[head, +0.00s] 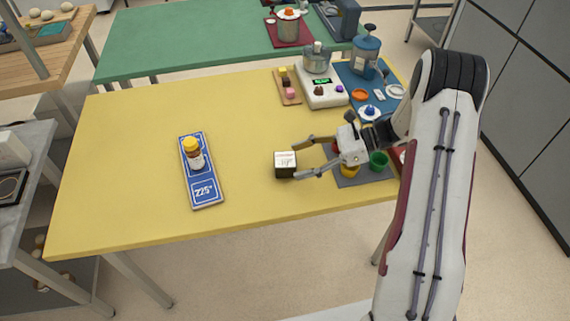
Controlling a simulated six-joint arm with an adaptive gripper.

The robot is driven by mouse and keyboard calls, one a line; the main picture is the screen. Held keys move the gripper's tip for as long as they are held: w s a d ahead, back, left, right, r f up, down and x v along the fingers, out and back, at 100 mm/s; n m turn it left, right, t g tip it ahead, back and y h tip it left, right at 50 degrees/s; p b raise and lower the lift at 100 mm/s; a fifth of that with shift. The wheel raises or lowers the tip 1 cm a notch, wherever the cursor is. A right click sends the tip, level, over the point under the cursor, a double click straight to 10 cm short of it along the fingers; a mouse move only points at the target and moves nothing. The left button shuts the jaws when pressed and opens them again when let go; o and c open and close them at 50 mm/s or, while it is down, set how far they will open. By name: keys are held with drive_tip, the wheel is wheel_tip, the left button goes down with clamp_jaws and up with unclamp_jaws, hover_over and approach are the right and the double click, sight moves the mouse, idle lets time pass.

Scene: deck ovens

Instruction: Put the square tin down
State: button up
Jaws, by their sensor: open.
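The square tin (285,164), small with a pale top and dark sides, stands upright on the yellow table (120,140), right of its middle. My gripper (288,157) reaches in from the right with its two fingers spread apart. The fingertips are close to the tin, one on its far side and one on its near side. I cannot tell whether either finger touches it. The tin appears to rest on the table top.
A blue board (204,192) marked 225° lies to the left, with a yellow-capped bottle (193,153) on it. A white scale (322,92), a blue canister (366,57) and small cups crowd the right side. The table between board and tin is clear.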

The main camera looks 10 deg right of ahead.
sight(290, 159)
drive_tip(key=shift+w+r+x, duration=0.1)
drive_tip(key=shift+r+x, duration=0.1)
drive_tip(key=shift+x, duration=0.9)
drive_tip(key=shift+w+r+x, duration=0.15)
drive_tip(key=shift+r+x, duration=0.05)
drive_tip(key=shift+x, duration=0.85)
drive_tip(key=shift+a+f, duration=0.2)
drive_tip(key=shift+a, duration=0.35)
drive_tip(key=c, duration=1.5)
drive_tip(key=shift+w+r, duration=0.1)
drive_tip(key=shift+r, duration=0.05)
drive_tip(key=shift+r, duration=4.9)
